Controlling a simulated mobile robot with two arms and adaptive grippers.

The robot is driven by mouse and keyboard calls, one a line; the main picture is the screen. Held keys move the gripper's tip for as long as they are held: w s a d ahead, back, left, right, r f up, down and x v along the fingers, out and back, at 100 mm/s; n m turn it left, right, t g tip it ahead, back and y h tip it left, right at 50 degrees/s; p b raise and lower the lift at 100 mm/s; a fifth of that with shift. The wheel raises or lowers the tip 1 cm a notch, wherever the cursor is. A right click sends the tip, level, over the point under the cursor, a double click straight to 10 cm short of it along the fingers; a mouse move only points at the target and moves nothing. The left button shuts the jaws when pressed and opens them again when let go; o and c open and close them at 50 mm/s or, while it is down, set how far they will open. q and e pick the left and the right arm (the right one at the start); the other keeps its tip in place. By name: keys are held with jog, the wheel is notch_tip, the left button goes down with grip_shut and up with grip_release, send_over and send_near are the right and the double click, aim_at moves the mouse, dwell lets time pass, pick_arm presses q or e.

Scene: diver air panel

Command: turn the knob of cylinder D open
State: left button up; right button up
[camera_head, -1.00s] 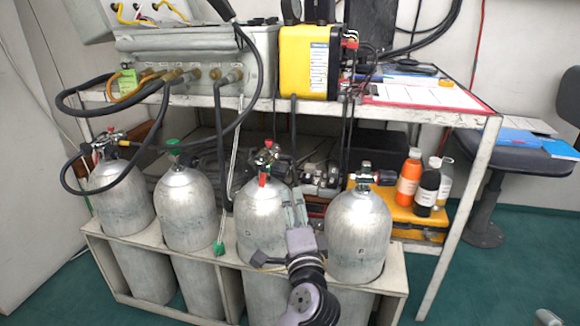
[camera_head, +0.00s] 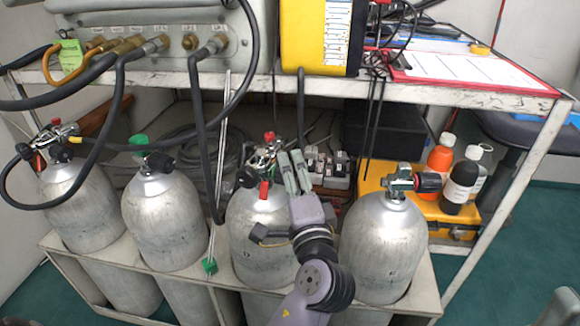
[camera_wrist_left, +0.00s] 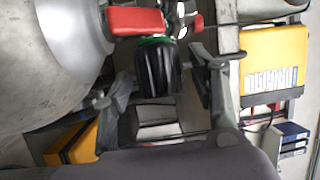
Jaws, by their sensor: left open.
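In the left wrist view, a black knob with a green ring (camera_wrist_left: 158,70) lies between the open fingers, below a red part (camera_wrist_left: 136,21). That cylinder appears to be the third one; contact cannot be told. My right gripper is not seen.
The rack (camera_head: 425,290) holds the cylinders. A shelf edge (camera_head: 440,83) overhangs behind them, with a yellow unit (camera_head: 318,35) on it. Black hoses hang at the left. Bottles (camera_head: 460,183) stand on a yellow case (camera_head: 440,212) right of cylinder D.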

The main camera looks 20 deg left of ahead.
pick_arm(q)
jog(key=shift+c, duration=0.5)
jog(key=c, duration=1.1)
